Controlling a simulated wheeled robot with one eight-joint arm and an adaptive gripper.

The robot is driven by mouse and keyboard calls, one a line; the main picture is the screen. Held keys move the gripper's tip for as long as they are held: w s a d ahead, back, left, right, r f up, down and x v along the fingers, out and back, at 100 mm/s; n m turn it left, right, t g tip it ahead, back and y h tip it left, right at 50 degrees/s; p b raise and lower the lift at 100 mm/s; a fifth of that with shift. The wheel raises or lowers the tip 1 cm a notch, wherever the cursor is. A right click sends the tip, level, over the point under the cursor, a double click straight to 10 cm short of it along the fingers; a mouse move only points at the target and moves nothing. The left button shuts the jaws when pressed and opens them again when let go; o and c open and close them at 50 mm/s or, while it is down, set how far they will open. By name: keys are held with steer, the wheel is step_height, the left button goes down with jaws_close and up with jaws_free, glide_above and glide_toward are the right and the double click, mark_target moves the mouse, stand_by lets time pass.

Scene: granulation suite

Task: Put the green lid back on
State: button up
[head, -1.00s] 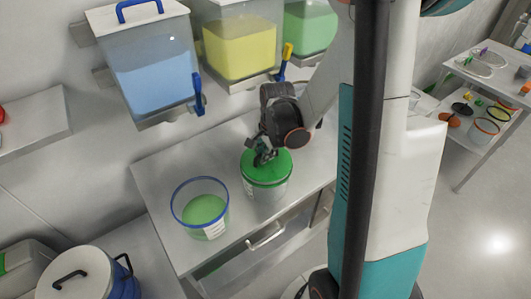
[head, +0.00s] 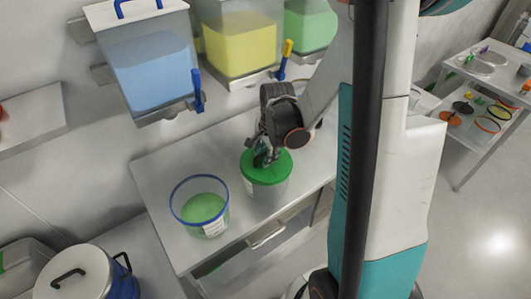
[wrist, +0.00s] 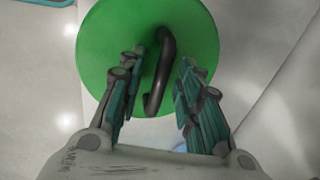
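The green lid (head: 279,164) lies on a clear tub (head: 267,192) on the bench, covering its mouth, and looks level. In the wrist view the lid (wrist: 110,35) is a green disc with a black arched handle (wrist: 161,80). My gripper (head: 262,158) is just above the lid. In the wrist view my gripper (wrist: 160,62) has its fingers on both sides of the handle, with a gap on each side. It looks open. The far rim of the lid is partly hidden by my gripper in the head view.
A blue-rimmed open tub (head: 200,207) with green contents stands left of the lidded tub on the bench (head: 160,180). Wall hoppers with blue (head: 155,75), yellow (head: 240,45) and green contents hang behind. A cart (head: 480,75) with tubs and lids stands at right.

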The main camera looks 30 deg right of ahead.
steer(key=shift+r, duration=0.15)
step_height(320, 180, up, 12)
steer(key=s, duration=0.2)
steer(key=shift+s+f, duration=0.15)
steer(key=shift+f, duration=0.1)
stand_by(0.4)
